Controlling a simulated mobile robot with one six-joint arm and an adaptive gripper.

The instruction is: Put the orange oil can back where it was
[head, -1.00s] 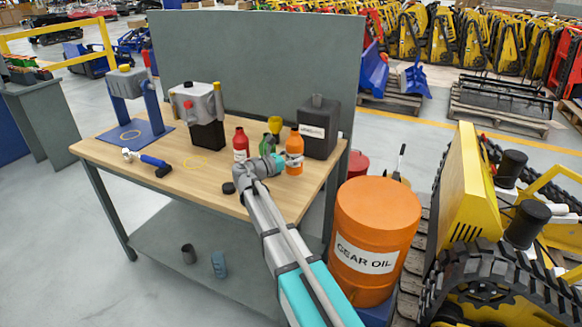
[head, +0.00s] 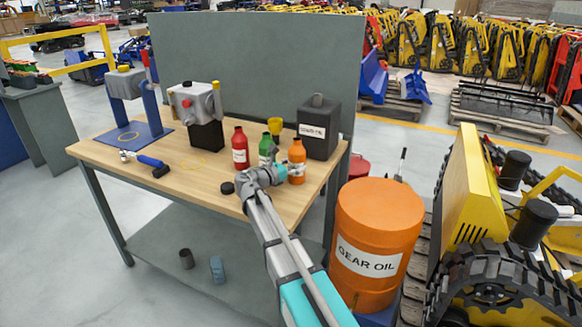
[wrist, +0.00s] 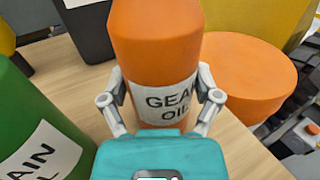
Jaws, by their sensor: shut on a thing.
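The orange oil can (head: 297,152) is a bottle with a white label, upright at the right side of the workbench. My gripper (head: 294,171) is shut on it, coming from the left front. In the wrist view the can (wrist: 153,45) sits between my two fingers (wrist: 168,100), which touch its label sides; the label reads GEAR OIL. Its top is cut off there. I cannot tell whether its base rests on the bench (head: 218,181).
A green bottle (head: 265,149) stands just left of the can, with a red bottle (head: 240,150) further left. A dark canister (head: 319,128) stands behind. A large orange drum (head: 376,225) stands right of the bench. A thin yellow outline (head: 192,163) lies on the bench.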

